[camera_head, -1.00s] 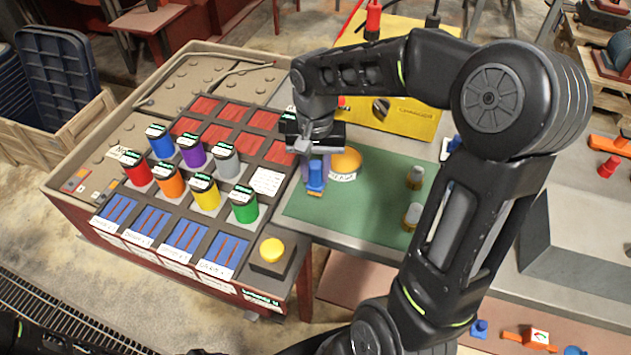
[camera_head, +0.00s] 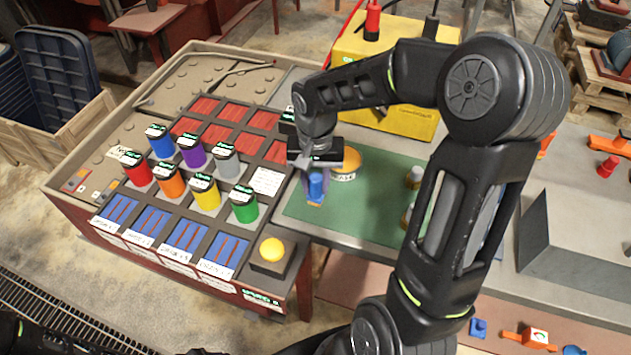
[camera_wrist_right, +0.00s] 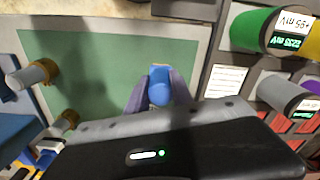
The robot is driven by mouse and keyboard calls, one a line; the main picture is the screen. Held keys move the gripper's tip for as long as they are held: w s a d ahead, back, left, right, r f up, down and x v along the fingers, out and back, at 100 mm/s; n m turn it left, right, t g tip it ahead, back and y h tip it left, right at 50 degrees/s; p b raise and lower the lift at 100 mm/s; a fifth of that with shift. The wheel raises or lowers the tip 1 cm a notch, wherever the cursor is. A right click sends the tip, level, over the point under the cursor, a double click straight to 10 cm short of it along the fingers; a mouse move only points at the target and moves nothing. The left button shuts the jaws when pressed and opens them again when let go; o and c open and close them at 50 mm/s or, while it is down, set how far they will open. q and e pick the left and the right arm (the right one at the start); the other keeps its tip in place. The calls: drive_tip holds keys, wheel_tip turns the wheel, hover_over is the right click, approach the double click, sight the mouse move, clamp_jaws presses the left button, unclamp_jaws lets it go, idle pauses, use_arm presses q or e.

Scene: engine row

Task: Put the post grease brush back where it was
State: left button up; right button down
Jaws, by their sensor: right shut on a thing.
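The grease brush (camera_head: 316,187) has a blue handle and is held upright over the near left part of the green mat (camera_head: 370,215). I cannot tell whether its lower end touches the mat. My right gripper (camera_head: 314,184) is shut on the blue handle. In the right wrist view the handle (camera_wrist_right: 160,87) sits between the two fingers (camera_wrist_right: 160,92). An orange-yellow grease tin (camera_head: 346,163) with a white label stands just behind and right of the brush, partly hidden by the gripper. My left gripper is not in view.
Several coloured labelled cylinders stand in the rack left of the mat, including a green one (camera_head: 244,206). A yellow button box (camera_head: 271,252) sits at its near corner. Metal posts (camera_head: 414,176) stand on the mat's right. A yellow control box (camera_head: 395,115) stands behind.

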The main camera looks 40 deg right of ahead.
drive_tip(key=c, duration=1.1)
unclamp_jaws()
wheel_tip(320, 180, up, 12)
drive_tip(key=shift+r, duration=0.1)
drive_tip(key=shift+s, duration=0.1)
